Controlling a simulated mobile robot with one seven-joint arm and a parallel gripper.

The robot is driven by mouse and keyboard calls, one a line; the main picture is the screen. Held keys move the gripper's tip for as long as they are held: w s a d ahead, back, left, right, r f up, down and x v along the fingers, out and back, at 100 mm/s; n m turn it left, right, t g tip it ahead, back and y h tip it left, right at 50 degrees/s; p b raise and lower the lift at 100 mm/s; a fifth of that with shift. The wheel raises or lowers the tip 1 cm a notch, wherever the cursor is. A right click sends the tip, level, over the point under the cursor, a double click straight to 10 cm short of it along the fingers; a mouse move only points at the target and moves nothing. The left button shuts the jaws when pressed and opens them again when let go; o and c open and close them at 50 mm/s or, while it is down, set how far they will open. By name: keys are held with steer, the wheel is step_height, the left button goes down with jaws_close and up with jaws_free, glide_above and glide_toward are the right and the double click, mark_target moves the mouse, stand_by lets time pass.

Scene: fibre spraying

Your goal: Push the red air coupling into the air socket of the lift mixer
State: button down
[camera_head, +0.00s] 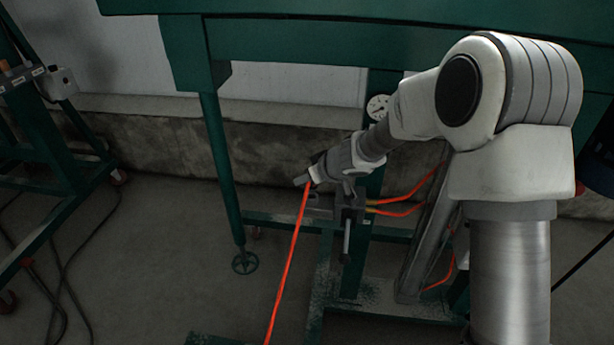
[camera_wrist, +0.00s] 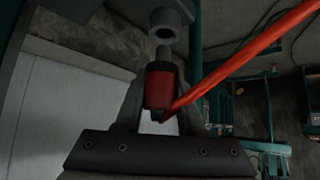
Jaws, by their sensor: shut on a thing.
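The red air coupling (camera_wrist: 160,88) is between the two fingers of my gripper (camera_wrist: 162,100), which is shut on it. Its grey metal tip points up in the wrist view toward a round grey socket (camera_wrist: 165,22) with a dark bore. The tip is just below the socket's rim and roughly in line with it; I cannot tell whether they touch. An orange-red hose (camera_wrist: 240,62) runs from the coupling's rear end to the upper right. In the head view my gripper (camera_head: 310,181) is beside the green machine frame, and the coupling and socket are not clearly visible.
A grey valve block (camera_head: 350,207) with orange hoses stands just right of my gripper, below a round gauge (camera_head: 377,107). A green leg (camera_head: 222,170) with a handwheel stands to the left. The hose (camera_head: 287,265) hangs toward the front.

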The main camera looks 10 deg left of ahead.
mark_target(307, 187)
stand_by(0.4)
steer(key=shift+f, duration=0.4)
steer(key=shift+f+b, duration=1.1)
steer(key=shift+f, duration=0.15)
steer(key=shift+c, duration=2.2)
jaws_free()
steer(key=p+v, duration=0.8)
steer(key=v, duration=0.9)
steer(key=shift+d, duration=0.2)
steer(key=shift+s+r, duration=0.1)
